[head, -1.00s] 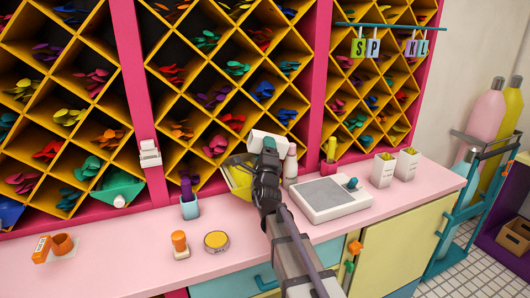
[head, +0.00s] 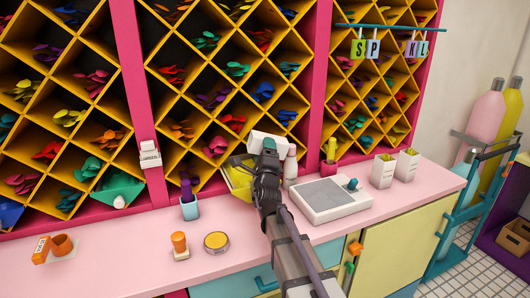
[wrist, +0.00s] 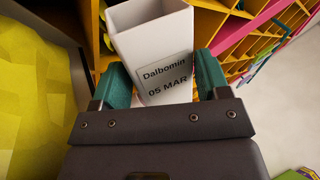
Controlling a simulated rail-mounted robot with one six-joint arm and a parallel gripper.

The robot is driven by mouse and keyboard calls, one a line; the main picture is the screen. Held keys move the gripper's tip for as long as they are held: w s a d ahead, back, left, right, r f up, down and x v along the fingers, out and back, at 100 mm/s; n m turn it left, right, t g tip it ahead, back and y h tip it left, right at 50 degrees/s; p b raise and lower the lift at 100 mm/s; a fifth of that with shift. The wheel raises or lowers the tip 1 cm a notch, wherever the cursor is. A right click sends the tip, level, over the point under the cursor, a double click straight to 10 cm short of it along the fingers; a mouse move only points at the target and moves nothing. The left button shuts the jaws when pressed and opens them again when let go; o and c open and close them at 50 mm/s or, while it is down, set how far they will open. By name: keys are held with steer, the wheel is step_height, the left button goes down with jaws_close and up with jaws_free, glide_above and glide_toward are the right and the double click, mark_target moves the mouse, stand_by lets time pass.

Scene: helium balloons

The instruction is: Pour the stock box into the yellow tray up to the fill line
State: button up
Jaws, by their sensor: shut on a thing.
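The stock box is white, with a label reading "Dalbomin 05 MAR" in the wrist view (wrist: 155,40). It also shows in the head view (head: 262,138), tipped over near the shelf front. My gripper (head: 266,150) is shut on it; in the wrist view the two teal fingers (wrist: 158,88) stand on either side of the box. The yellow tray (head: 238,182) is below and to the left of the box, partly hidden by my arm. A faceted yellow area fills the left of the wrist view; I cannot tell whether it is loose contents. The fill line is not visible.
A white bottle (head: 290,167) stands close right of my gripper. A grey-topped scale (head: 332,198) is farther right, with two white boxes (head: 384,170) beyond.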

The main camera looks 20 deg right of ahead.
step_height(320, 180, up, 4)
steer(key=m+g+h+p, duration=0.1)
steer(key=m+g+p, duration=0.1)
steer(key=m, duration=0.3)
steer(key=m+g+h+p, duration=0.1)
steer(key=m+g+p, duration=0.1)
steer(key=m+p, duration=0.3)
steer(key=m+g+h+p, duration=0.1)
steer(key=m+g+p, duration=0.1)
steer(key=m, duration=0.5)
steer(key=shift+r+h+p, duration=0.25)
steer(key=shift+h+p, duration=0.15)
steer(key=shift+p, duration=0.5)
steer(key=shift+r, duration=0.1)
